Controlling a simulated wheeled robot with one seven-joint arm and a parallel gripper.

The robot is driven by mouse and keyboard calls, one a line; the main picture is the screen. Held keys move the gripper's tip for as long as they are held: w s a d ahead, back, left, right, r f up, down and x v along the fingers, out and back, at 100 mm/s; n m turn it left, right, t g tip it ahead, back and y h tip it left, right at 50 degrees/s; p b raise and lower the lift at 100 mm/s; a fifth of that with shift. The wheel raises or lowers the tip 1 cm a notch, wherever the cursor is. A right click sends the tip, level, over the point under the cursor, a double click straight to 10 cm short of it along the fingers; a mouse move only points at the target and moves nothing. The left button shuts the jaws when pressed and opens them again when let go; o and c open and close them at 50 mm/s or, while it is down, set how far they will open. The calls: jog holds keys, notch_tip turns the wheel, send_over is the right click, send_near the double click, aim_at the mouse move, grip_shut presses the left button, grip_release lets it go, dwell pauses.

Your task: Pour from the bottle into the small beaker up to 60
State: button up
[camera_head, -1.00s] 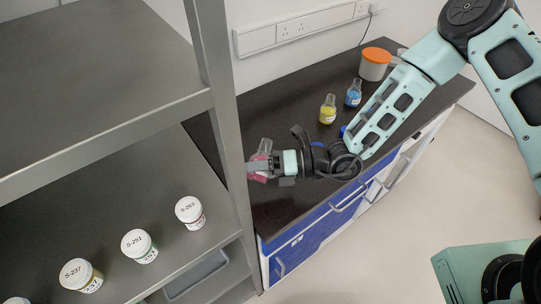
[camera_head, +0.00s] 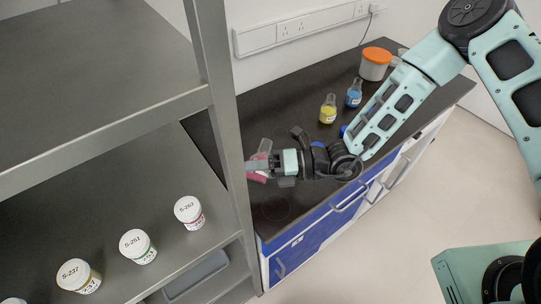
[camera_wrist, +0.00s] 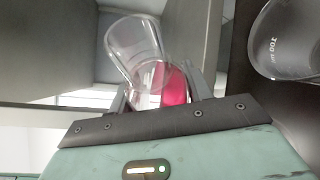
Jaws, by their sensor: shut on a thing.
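My gripper (camera_head: 262,164) is shut on a clear glass bottle (camera_wrist: 135,45) holding pink liquid (camera_wrist: 173,86). In the wrist view the bottle is tilted between the fingers, with the pink liquid close to the right finger. In the head view the bottle (camera_head: 258,177) is partly hidden by the shelf post and my gripper. A clear beaker (camera_wrist: 284,45) with a "100 ml" mark stands apart from the bottle at the right of the wrist view, partly cut off. In the head view I cannot make it out clearly. Its liquid level cannot be read.
A grey shelf post (camera_head: 222,110) stands close to the left of my gripper. Several white-lidded jars (camera_head: 138,246) are on the shelf. On the dark counter (camera_head: 285,110) stand a yellow flask (camera_head: 328,112), a blue flask (camera_head: 354,95) and an orange-lidded tub (camera_head: 376,64).

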jog(key=shift+s+f+m+b, duration=0.1)
jog(key=shift+m+b, duration=0.3)
jog(key=shift+b, duration=0.2)
dwell(1.0)
jog(key=shift+w+d+f+m+y+b, duration=0.15)
jog(key=shift+f+m+y+b, duration=0.15)
jog(key=shift+f+m, duration=0.15)
jog(key=shift+w+a+f+m+y+b, duration=0.1)
jog(key=shift+w+f+m+y+b, duration=0.1)
jog(key=shift+f+m+y, duration=0.25)
dwell(1.6)
jog(key=shift+w+d+r+m+y+p, duration=0.1)
jog(key=shift+r+m+y+p, duration=0.25)
jog(key=shift+r+m+p, duration=0.75)
dwell(2.8)
